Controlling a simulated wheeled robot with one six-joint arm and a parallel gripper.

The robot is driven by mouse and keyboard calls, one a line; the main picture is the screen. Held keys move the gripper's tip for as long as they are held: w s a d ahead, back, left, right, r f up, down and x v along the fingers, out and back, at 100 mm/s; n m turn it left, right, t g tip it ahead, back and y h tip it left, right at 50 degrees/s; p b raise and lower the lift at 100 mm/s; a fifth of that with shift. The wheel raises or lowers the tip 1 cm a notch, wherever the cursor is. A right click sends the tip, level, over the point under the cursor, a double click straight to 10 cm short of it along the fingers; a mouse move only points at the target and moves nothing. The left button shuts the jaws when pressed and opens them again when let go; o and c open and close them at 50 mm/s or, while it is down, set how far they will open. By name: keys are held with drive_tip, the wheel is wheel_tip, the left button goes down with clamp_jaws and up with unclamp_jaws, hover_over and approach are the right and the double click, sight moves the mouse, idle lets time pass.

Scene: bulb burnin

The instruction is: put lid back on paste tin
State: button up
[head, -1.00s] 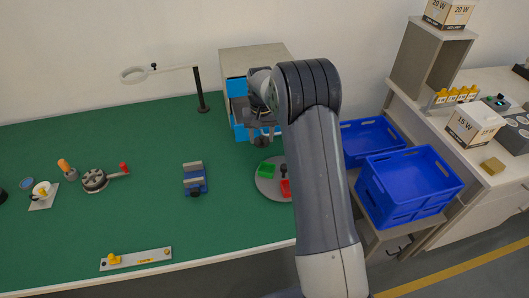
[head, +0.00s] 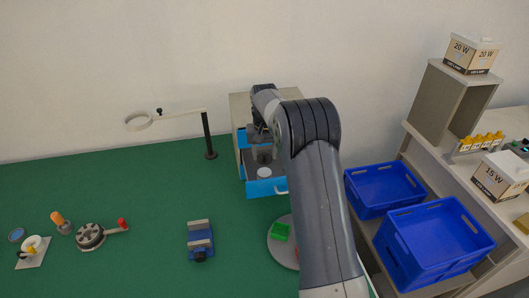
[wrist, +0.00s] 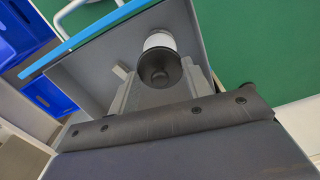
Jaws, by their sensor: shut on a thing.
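The paste tin (head: 263,173) appears as a small white cylinder in the open blue-fronted drawer (head: 266,188). The wrist view shows the white tin (wrist: 160,40) too, inside the grey drawer. My gripper (head: 264,152) is inside the drawer area, just behind and above the tin in the head view. In the wrist view my gripper (wrist: 160,82) is shut on a dark round lid with a knob (wrist: 160,68). The lid overlaps the tin in that view; whether they touch I cannot tell.
The drawer walls stand close around my gripper. A magnifier lamp (head: 208,135) and a blue vise (head: 200,240) stand left. Blue crates (head: 435,240) are right.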

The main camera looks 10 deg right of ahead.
wheel_tip(320, 180, down, 4)
drive_tip(key=b, duration=0.2)
drive_tip(key=shift+r+b, duration=0.15)
drive_tip(key=shift+b, duration=0.15)
drive_tip(key=shift+f+b, duration=0.3)
drive_tip(key=shift+f, duration=0.6)
drive_tip(key=shift+r+p, duration=0.1)
drive_tip(key=shift+p, duration=0.2)
drive_tip(key=shift+f, duration=0.2)
idle(1.4)
drive_tip(key=o, duration=1.5)
